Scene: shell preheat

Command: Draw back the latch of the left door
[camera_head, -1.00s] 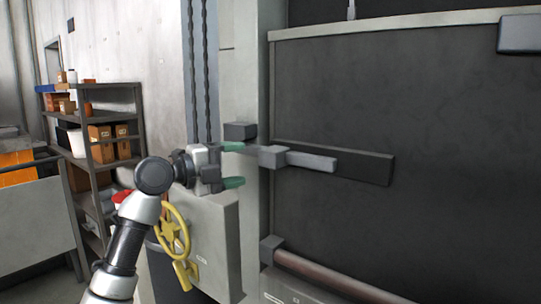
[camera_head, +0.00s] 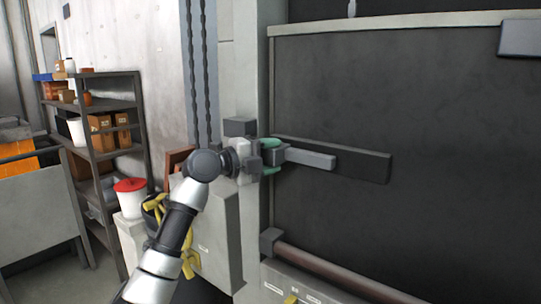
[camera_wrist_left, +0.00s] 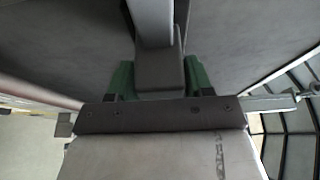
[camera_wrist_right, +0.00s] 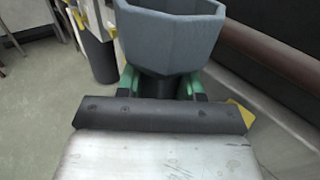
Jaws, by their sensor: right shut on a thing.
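The left door (camera_head: 325,105) is a large dark panel. Its latch (camera_head: 312,159) is a light grey bar with a square block at its left end, in front of a dark plate (camera_head: 365,166). My left gripper (camera_head: 272,157) is at that block, one green finger above it and one below. In the left wrist view the latch block (camera_wrist_left: 160,72) lies between the fingers of my left gripper (camera_wrist_left: 160,80); I cannot tell whether they touch it. My right gripper (camera_wrist_right: 160,83) is shut on a grey-blue faceted cup (camera_wrist_right: 170,40), seen only in the right wrist view.
A brown rail (camera_head: 330,272) crosses low on the door. A grey post (camera_head: 250,90) stands at the door's left edge, with a grey box (camera_head: 222,235) below. Shelves (camera_head: 105,150) with boxes and a white bucket with a red lid (camera_head: 131,197) stand further left.

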